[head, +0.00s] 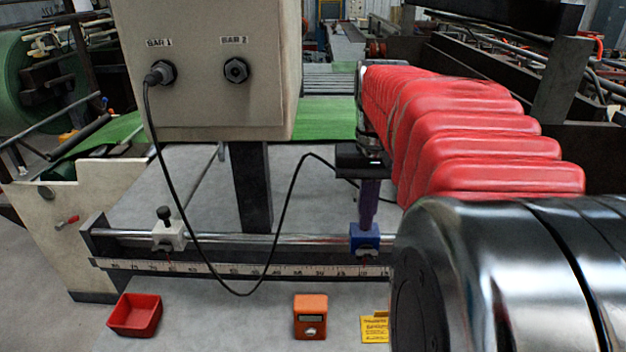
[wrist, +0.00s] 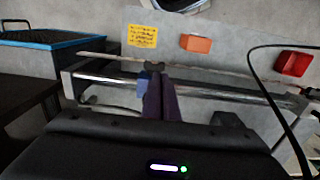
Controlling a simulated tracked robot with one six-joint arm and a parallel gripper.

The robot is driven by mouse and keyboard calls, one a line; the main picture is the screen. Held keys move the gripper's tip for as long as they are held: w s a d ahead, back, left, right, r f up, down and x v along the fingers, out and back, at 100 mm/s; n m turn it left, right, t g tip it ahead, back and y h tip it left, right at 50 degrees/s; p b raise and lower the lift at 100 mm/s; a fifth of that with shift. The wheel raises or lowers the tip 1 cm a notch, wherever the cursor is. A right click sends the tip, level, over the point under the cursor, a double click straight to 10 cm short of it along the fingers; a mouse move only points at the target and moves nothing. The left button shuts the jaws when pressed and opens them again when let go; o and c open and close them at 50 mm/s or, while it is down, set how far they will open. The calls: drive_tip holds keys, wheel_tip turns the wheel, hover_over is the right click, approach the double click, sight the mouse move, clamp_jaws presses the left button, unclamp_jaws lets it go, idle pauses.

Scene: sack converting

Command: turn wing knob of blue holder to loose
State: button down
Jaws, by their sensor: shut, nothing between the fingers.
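The blue holder (head: 364,239) sits on the silver rail, right of centre in the head view. It also shows in the wrist view (wrist: 143,80), partly covered by my fingers. My gripper (head: 367,226) points down with its purple fingers shut and empty, their tips right at the top of the blue holder. In the wrist view my gripper (wrist: 155,78) also has its fingers together. I cannot tell whether the tips touch the holder. The wing knob cannot be made out; the fingers cover the holder's top.
A white holder (head: 168,236) with a black knob sits further left on the rail (head: 290,239). A ruler (head: 230,270) runs in front. A black cable (head: 272,255) hangs across. A red tray (head: 135,316), orange device (head: 310,318) and yellow card (head: 374,329) lie in front.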

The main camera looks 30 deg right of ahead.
sight(361, 254)
wheel_tip(361, 254, down, 7)
drive_tip(key=shift+f, duration=0.15)
